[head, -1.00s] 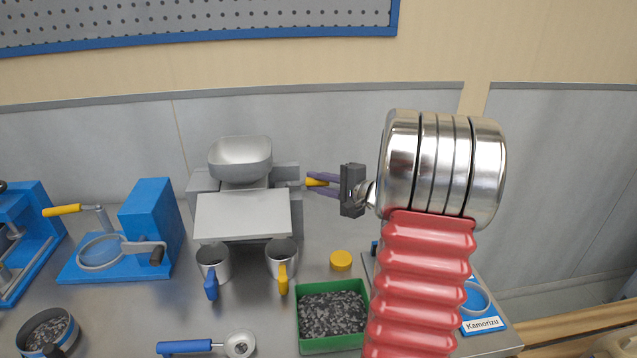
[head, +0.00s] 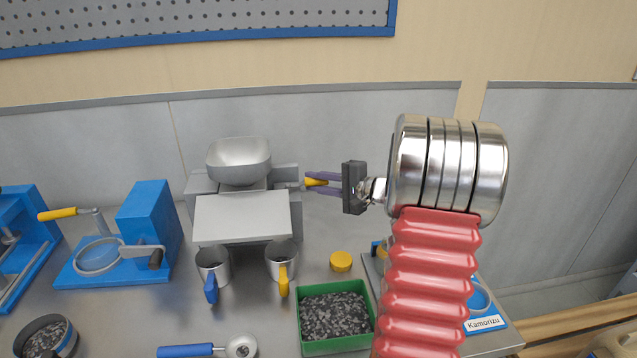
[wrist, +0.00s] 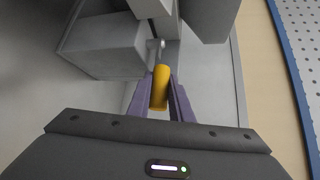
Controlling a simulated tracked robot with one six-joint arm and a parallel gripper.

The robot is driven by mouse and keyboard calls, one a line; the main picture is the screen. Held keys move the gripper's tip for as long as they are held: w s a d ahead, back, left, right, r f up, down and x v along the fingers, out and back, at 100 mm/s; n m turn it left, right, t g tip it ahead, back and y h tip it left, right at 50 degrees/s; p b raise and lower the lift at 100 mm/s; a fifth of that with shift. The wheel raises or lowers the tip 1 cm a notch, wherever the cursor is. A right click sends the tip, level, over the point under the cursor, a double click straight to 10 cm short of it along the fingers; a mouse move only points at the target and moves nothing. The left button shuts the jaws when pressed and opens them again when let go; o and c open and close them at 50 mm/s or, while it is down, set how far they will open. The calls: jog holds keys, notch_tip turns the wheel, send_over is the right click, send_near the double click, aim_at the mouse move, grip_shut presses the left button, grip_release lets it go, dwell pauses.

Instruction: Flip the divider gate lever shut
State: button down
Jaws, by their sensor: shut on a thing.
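The divider gate lever has a yellow handle (wrist: 160,88) on a short metal pin, at the right side of the grey silo machine (head: 243,216). In the head view the yellow handle (head: 316,182) points right, away from the machine. My gripper (wrist: 161,100) has purple fingers on both sides of the handle and is shut on it. In the head view my gripper (head: 318,182) reaches in from the right. The gate inside the machine is hidden.
Two metal cups with blue (head: 211,288) and yellow (head: 283,281) handles stand in front of the machine. A yellow cap (head: 341,261) and a green tray of dark granules (head: 335,350) are near. A blue device (head: 150,222) stands left. The wall is behind.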

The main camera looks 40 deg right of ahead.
jog(key=c, duration=1.9)
grip_release()
jog(key=shift+f, duration=0.3)
jog(key=o, duration=0.3)
jog(key=shift+r, duration=0.15)
jog(key=v, duration=1.3)
jog(key=shift+s+d, duration=0.15)
jog(key=shift+s, duration=0.2)
jog(key=shift+r, duration=0.1)
